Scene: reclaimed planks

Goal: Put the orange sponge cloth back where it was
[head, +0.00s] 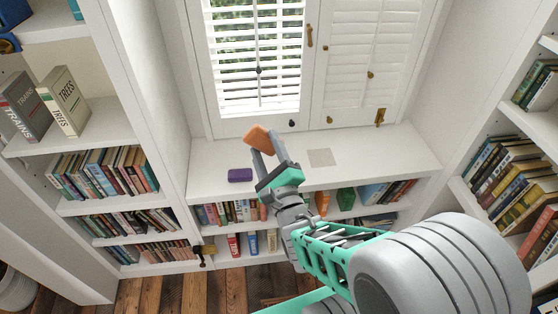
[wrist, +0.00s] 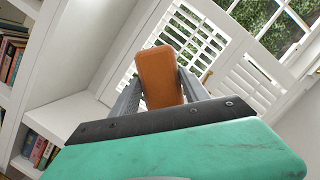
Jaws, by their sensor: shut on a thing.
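The orange sponge cloth (head: 258,138) is held between the fingertips of my gripper (head: 262,150), in front of the shuttered window. In the wrist view the orange sponge cloth (wrist: 159,78) stands up between the two grey fingers of my gripper (wrist: 160,90). My gripper is shut on it. In the head view it appears over the back of the white window ledge (head: 290,182); I cannot tell its exact height above it. A flat pale grey square (head: 321,157) lies on the ledge to the right of my gripper.
A purple block (head: 240,175) sits on the ledge, left of my gripper. Shelves of books (head: 105,172) stand at the left, with more books (head: 515,165) at the right and below the ledge. The ledge's right part is clear. The louvred shutters (head: 370,70) stand behind.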

